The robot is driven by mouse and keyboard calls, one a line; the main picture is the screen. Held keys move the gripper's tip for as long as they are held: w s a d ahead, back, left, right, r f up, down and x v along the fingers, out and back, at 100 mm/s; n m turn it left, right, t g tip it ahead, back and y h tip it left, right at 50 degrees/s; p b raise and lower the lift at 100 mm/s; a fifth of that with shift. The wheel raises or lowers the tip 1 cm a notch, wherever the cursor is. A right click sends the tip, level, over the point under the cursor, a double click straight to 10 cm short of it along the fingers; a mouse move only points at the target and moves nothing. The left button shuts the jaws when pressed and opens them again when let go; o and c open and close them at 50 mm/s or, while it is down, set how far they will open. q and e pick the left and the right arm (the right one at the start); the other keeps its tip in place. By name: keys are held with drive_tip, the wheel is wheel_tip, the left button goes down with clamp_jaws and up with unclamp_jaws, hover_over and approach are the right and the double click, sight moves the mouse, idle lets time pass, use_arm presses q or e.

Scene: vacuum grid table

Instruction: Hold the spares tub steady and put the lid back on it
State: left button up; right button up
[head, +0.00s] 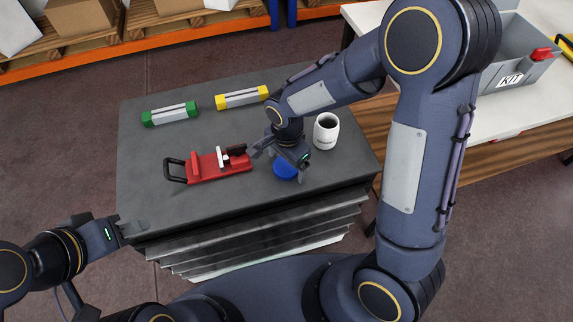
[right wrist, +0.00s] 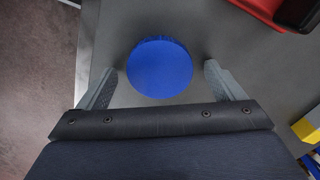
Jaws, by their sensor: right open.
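The blue lid (head: 286,168) lies near the front edge of the dark table; it also shows as a round blue disc in the right wrist view (right wrist: 160,68). The white spares tub (head: 326,134) stands upright to its right, its top open and dark inside, with small lettering on its side. My right gripper (head: 280,164) is open above the lid, its fingers on either side of it; the right wrist view shows a gap at each finger. My left gripper (head: 128,231) is at the table's front left corner, away from the tub; its finger gap is not clear.
A red tool with a black handle (head: 205,166) lies left of the lid. A green block (head: 170,113) and a yellow block (head: 242,97) lie at the back. A grey kit box (head: 520,62) stands on the white bench at right. The table's left front is clear.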

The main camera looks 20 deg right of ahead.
sight(287, 165)
drive_tip(key=c, duration=1)
drive_tip(key=shift+c, duration=0.2)
drive_tip(key=shift+r, duration=0.5)
wheel_tip(287, 165, up, 2)
drive_tip(key=shift+r, duration=0.15)
drive_tip(key=s+d+r, duration=0.5)
drive_tip(key=s+r, duration=0.4)
drive_tip(key=s, duration=0.4)
drive_tip(key=shift+r+p, duration=0.4)
drive_tip(key=shift+d, duration=0.1)
